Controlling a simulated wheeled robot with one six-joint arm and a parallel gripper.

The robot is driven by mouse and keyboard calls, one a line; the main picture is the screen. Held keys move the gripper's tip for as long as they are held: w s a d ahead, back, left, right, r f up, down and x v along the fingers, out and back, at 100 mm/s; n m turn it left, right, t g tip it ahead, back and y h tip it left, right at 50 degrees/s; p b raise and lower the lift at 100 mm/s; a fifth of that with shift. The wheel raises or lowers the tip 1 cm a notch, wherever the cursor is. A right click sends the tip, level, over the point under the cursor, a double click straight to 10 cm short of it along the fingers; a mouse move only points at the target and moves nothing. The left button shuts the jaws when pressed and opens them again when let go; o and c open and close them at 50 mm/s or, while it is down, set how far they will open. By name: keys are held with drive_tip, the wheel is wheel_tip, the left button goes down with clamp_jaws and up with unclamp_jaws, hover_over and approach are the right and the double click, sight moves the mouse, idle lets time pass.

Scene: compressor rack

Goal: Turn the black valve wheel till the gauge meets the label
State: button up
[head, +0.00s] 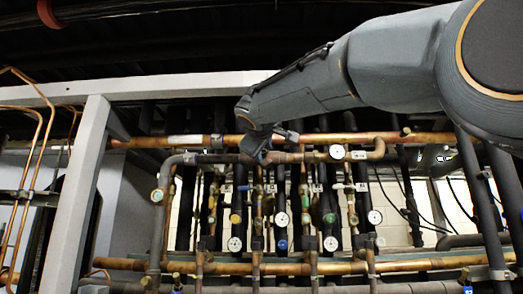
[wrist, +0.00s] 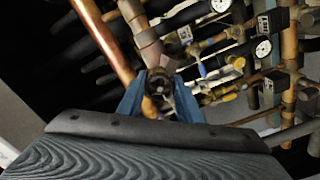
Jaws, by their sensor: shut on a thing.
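My gripper (head: 262,152) reaches the upper pipes of the rack in the head view. In the wrist view its two blue fingers (wrist: 160,103) are shut on a dark round part, which looks like the black valve wheel (wrist: 160,84). In the head view the wheel is hidden behind the gripper. A white round gauge (head: 337,152) sits on the same pipe run to the right, with a small white label (head: 358,155) beside it. The wrist view shows two gauges, one upper (wrist: 220,5) and one lower (wrist: 263,48). The needles are too small to read.
Several more gauges, one of them low at the centre (head: 330,244), and small valves crowd the rack below. A copper pipe (wrist: 103,45) runs close to the left finger. A grey post (head: 80,190) stands at left. Dark pipes fill the right side.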

idle(0.4)
drive_tip(key=o, duration=1)
drive_tip(key=shift+o, duration=0.2)
drive_tip(key=shift+s, duration=0.1)
drive_tip(key=s+b, duration=0.3)
drive_tip(key=s, duration=0.4)
drive_tip(key=shift+s+a, duration=0.2)
drive_tip(key=shift+s, duration=0.15)
